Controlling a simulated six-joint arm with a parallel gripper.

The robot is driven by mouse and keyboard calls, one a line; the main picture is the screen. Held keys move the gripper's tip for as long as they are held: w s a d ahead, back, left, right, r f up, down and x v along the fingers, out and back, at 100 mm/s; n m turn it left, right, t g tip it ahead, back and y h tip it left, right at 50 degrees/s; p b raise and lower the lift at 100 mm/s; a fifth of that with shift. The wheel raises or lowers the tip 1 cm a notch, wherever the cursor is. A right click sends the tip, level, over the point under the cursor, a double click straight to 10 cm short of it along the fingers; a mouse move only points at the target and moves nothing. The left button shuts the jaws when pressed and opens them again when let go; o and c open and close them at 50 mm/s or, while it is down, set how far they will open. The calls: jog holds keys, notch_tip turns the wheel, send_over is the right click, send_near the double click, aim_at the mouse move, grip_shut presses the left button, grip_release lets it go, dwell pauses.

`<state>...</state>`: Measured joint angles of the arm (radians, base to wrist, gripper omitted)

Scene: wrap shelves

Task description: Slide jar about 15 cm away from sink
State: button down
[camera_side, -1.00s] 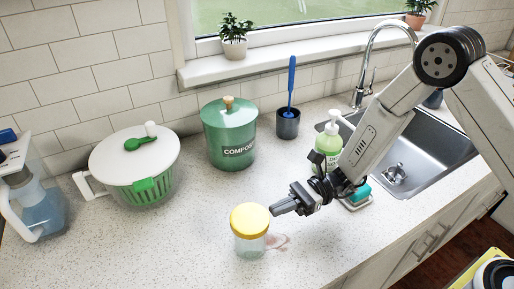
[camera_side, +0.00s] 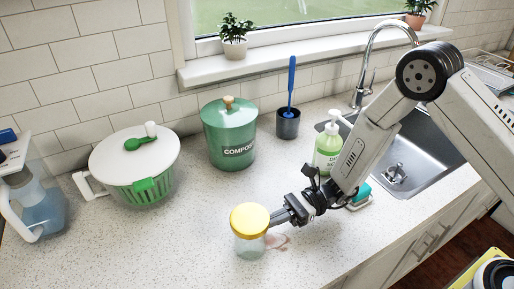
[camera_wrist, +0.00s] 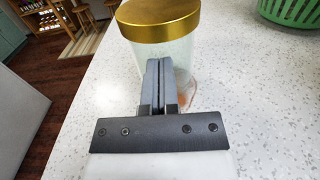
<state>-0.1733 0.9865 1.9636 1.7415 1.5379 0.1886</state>
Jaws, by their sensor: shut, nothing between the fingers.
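The glass jar (camera_side: 250,243) with a yellow lid stands upright on the counter, near its front edge. It also shows at the top of the wrist view (camera_wrist: 205,58), with a gold-coloured lid. My gripper (camera_side: 275,216) is shut and empty, on the sink side of the jar. In the wrist view the closed fingers (camera_wrist: 160,66) point at the jar's side, very close to it; I cannot tell if they touch. The sink (camera_side: 437,150) is at the right, behind my arm.
A green compost bin (camera_side: 228,143), a salad spinner (camera_side: 137,180) and a blue pitcher (camera_side: 37,207) stand left and behind. A soap bottle (camera_side: 327,150) and a sponge (camera_side: 361,191) are near my arm. The counter left of the jar is clear.

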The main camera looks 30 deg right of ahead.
jog(key=a, duration=1.5)
jog(key=shift+a, duration=0.2)
jog(key=shift+d, duration=0.15)
jog(key=shift+d, duration=0.4)
notch_tip(320, 180, up, 10)
jog(key=a, duration=2.1)
